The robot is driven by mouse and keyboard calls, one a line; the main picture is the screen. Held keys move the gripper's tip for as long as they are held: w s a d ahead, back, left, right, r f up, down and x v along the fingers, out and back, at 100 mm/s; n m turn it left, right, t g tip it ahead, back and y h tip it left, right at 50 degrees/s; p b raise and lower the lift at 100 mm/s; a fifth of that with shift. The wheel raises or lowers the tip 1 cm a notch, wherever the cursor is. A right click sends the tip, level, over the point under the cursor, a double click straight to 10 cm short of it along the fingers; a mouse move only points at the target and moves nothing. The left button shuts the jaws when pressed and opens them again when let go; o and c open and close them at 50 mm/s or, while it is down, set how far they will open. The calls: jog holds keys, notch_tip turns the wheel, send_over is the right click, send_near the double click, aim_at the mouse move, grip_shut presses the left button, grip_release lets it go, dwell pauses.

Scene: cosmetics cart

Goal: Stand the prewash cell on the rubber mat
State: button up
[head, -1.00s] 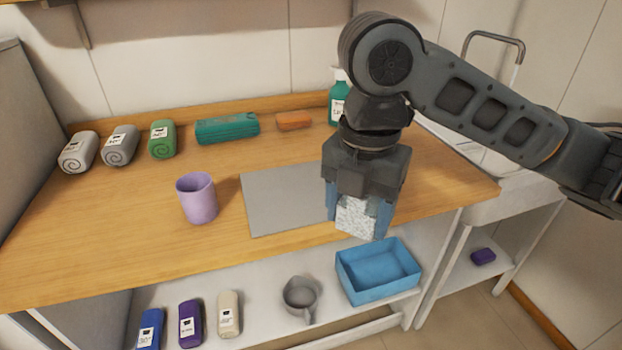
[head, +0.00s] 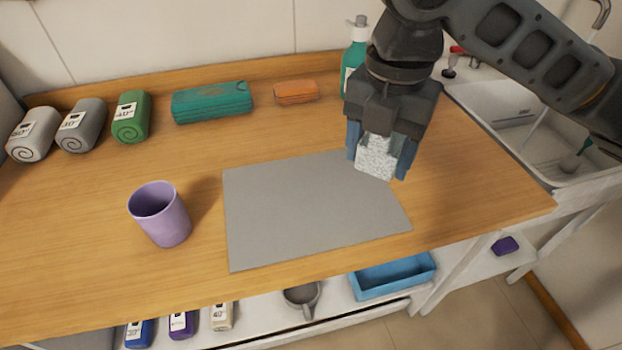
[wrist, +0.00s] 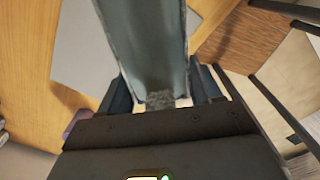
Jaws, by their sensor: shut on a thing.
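My gripper (head: 380,166) is shut on a block-like thing with a pale speckled face (head: 376,156), which I take to be the prewash cell. The blue fingers clasp its sides, and the gripper hides its upper part. In the wrist view the held cell (wrist: 150,45) shows as a long grey-teal, channel-like body between the fingers, with a speckled patch near the palm. The grey rubber mat (head: 300,210) lies flat and bare on the wooden counter. In the head view the cell appears at the mat's back right corner; it seems held above the counter.
A purple cup (head: 162,215) stands left of the mat. Rolled towels (head: 82,125), a teal case (head: 212,102), an orange block (head: 296,92) and a green bottle (head: 354,60) line the back. A blue tray (head: 393,277) and grey mug (head: 302,297) sit on the shelf below.

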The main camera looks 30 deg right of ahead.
jog(key=shift+w+a+f, duration=0.15)
jog(key=shift+w+a, duration=0.05)
jog(key=p, duration=0.2)
send_over(296, 214)
notch_tip(296, 214, down, 7)
jog(key=shift+r, duration=0.15)
jog(key=shift+f, duration=2)
jog(key=shift+f, duration=0.1)
jog(key=shift+f, duration=0.1)
jog(key=o, duration=1.2)
